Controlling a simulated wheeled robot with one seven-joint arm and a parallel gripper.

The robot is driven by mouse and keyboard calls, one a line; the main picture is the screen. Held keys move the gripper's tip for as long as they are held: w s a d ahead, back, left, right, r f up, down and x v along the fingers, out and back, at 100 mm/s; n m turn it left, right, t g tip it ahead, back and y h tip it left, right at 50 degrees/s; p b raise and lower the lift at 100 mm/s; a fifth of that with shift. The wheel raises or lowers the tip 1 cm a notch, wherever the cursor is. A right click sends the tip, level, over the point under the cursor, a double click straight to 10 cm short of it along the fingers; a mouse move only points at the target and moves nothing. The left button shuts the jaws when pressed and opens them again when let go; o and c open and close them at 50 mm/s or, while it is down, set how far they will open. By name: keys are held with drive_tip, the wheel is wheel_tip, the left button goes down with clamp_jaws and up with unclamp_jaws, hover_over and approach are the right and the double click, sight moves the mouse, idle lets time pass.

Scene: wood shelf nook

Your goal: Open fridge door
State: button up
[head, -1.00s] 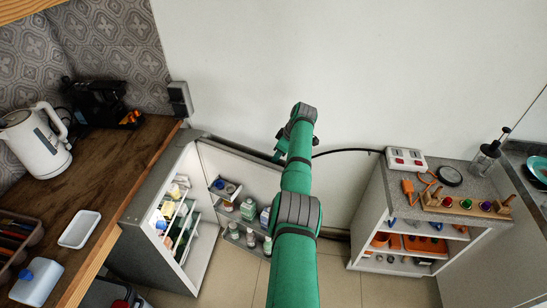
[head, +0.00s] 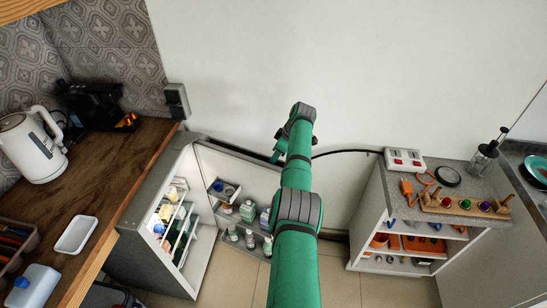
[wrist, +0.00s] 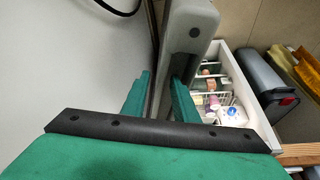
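The small grey fridge (head: 143,262) stands below the wooden counter in the head view. Its door (head: 207,160) is swung wide open towards the wall, showing lit shelves and bottles in the door racks. My gripper (wrist: 159,85) shows two green fingers standing apart in the wrist view. The light, rounded top end of the door (wrist: 195,28) is just beyond the right finger. A narrow dark strip shows between the fingers; I cannot tell whether they touch the door. In the head view my arm mostly hides the gripper, near the door's free end.
The wooden counter (head: 110,190) holds a white kettle (head: 32,147), a coffee machine and a white tray (head: 75,235). A low shelf unit (head: 385,210) with tools stands at the right. The wall is close behind the door. Some floor is clear between fridge and shelf unit.

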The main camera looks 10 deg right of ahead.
drive_tip(key=shift+r, duration=0.45)
drive_tip(key=v, duration=0.8)
drive_tip(key=shift+s+d+r, duration=0.15)
drive_tip(key=shift+s+d, duration=0.05)
drive_tip(key=shift+s, duration=0.05)
drive_tip(key=shift+s+d+r, duration=0.1)
drive_tip(key=shift+s+r, duration=0.1)
drive_tip(key=shift+r, duration=0.5)
drive_tip(key=shift+w+d, duration=0.1)
